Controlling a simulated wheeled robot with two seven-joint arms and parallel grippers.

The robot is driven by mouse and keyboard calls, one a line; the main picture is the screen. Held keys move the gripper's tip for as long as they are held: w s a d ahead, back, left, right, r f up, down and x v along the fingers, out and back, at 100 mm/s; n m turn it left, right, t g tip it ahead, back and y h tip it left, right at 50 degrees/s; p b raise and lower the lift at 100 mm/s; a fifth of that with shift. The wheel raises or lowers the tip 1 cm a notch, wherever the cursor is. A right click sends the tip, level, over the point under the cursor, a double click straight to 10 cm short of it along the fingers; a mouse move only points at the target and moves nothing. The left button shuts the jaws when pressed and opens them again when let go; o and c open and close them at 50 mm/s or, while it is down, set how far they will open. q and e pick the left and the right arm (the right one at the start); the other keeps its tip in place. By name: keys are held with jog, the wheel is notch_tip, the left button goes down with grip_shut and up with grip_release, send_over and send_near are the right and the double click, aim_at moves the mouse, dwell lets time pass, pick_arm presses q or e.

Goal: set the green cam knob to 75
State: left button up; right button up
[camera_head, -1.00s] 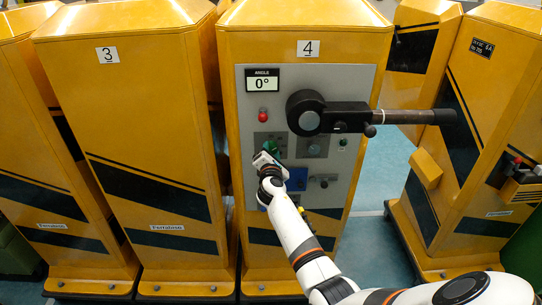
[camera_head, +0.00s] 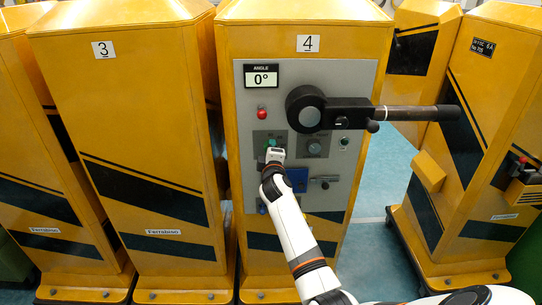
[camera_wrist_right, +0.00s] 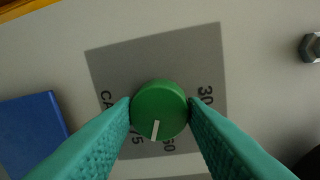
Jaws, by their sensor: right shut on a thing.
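The green cam knob (camera_wrist_right: 159,110) sits on a grey plate (camera_wrist_right: 150,50) in the right wrist view. Its white pointer line points down and slightly left, between a partly hidden "75" and another partly hidden number to its right. "30" shows at the right. My right gripper (camera_wrist_right: 160,112) is shut on the knob, one teal finger on each side. In the head view the right gripper (camera_head: 274,153) is at the panel (camera_head: 350,90) of cabinet 4, and the knob (camera_head: 271,142) is mostly hidden behind it. The angle display (camera_head: 262,76) reads 0°. My left gripper is not in view.
A black lever (camera_head: 370,112) sticks out to the right above the gripper. Yellow cabinets stand on both sides.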

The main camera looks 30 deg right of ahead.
jog(key=shift+f+m+b, duration=0.2)
jog(key=shift+m+b, duration=0.65)
jog(key=shift+m, duration=1.25)
jog(key=o, duration=1)
jog(key=shift+r, duration=0.1)
jog(key=shift+c, duration=0.2)
jog(key=shift+s, duration=0.1)
jog(key=v, duration=1.2)
jog(key=shift+b, duration=0.4)
jog(key=shift+d, duration=0.1)
